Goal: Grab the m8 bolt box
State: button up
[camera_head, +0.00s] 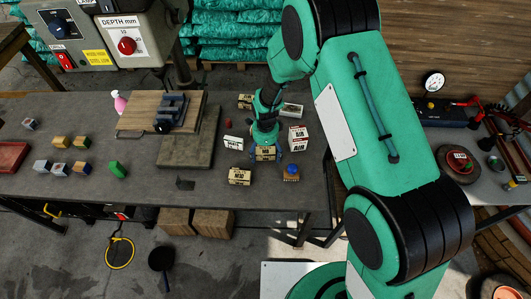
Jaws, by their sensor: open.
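My gripper (266,149) points down over the bench, open, with a small tan box (265,154) with a dark-printed label directly below or between its fingers. I cannot tell whether the fingers touch it. Similar tan boxes stand in front to the left (239,177) and farther back (245,101). The labels are too small to read surely, so I cannot tell which one is the M8 bolt box.
A white-and-red box (298,138) stands close right of my gripper, a white box (233,143) to its left. A wooden block with a blue top (291,174) is near the front edge. A drill press vise (171,112) stands left. Bare bench (140,190) lies front left.

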aim_at(265, 151)
dwell(0.3)
jog(key=c, duration=1.5)
jog(key=shift+r, duration=0.15)
jog(key=shift+c, duration=0.2)
notch_tip(265, 151, up, 10)
jog(key=shift+f+p, duration=0.1)
jog(key=shift+p, duration=0.95)
